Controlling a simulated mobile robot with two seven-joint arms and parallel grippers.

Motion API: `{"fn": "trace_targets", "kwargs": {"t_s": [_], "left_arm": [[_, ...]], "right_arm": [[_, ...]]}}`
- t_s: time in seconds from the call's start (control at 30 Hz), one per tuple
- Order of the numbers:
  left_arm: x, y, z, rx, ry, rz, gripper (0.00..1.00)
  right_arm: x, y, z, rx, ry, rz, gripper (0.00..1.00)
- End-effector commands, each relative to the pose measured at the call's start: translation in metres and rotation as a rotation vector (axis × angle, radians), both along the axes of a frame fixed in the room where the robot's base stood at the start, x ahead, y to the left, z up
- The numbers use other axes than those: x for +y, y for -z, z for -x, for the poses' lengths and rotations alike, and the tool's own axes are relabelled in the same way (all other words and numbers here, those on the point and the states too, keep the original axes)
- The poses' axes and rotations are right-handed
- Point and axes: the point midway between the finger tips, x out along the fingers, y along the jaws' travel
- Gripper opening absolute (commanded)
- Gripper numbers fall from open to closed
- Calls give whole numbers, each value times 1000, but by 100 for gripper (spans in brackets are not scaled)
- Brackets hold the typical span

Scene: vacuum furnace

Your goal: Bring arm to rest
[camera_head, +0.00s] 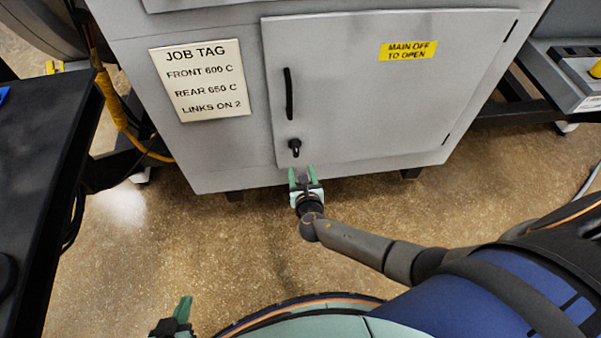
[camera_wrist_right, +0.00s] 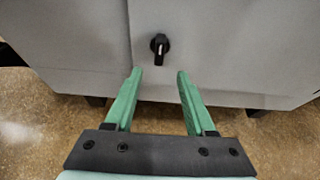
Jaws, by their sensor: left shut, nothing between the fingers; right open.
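My right gripper (camera_head: 305,176) is in front of the lower left corner of the grey cabinet door (camera_head: 365,100), just below a small black knob (camera_head: 295,147). In the right wrist view its two green fingers (camera_wrist_right: 158,76) are apart with nothing between them, and the knob (camera_wrist_right: 159,44) is beyond the fingertips. My left gripper (camera_head: 183,308) is at the bottom left of the head view, low over the floor and close to my base. Its green fingers are together and look empty. Most of the left arm is out of view.
The door is closed and has a black handle (camera_head: 288,93) and a yellow label (camera_head: 408,51). A job tag (camera_head: 198,80) is on the cabinet front. A black table (camera_head: 55,150) stands at the left. The floor (camera_head: 150,230) between is clear.

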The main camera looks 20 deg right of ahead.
Motion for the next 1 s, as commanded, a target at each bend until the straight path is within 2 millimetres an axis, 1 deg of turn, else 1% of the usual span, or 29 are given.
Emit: {"fn": "trace_targets", "kwargs": {"t_s": [0.4,0.47,0.53,0.57,0.67,0.7,0.77,0.8,0.87,0.9,0.97,1.0], "left_arm": [[-3,-4,-3,-9,3,5,0],[-4,-6,-3,-10,4,6,0],[-4,-11,-3,-10,4,6,0],[-4,-13,-3,-10,4,6,0],[-4,-24,-3,-12,4,7,0],[-3,-29,-3,-13,4,7,0],[-3,-36,-4,-15,3,7,0],[-3,-40,-4,-15,2,6,0],[-1,-46,-4,-16,0,4,0],[0,-49,-4,-16,-2,3,0],[2,-54,-3,-15,-5,0,0],[3,-56,-3,-15,-6,-2,0]], "right_arm": [[1,0,1,1,1,-7,55],[2,2,6,8,17,-48,55],[6,7,20,23,62,-165,55],[9,10,28,32,94,-242,55],[22,18,69,71,262,-601,55],[28,19,87,83,351,-772,55],[37,16,115,95,504,-1036,55],[42,12,131,97,610,-1207,55],[48,1,153,90,775,-1455,55],[51,-7,167,81,888,-1613,55],[54,-23,184,59,1047,-1831,55],[54,-34,193,41,1143,-1959,55]]}}
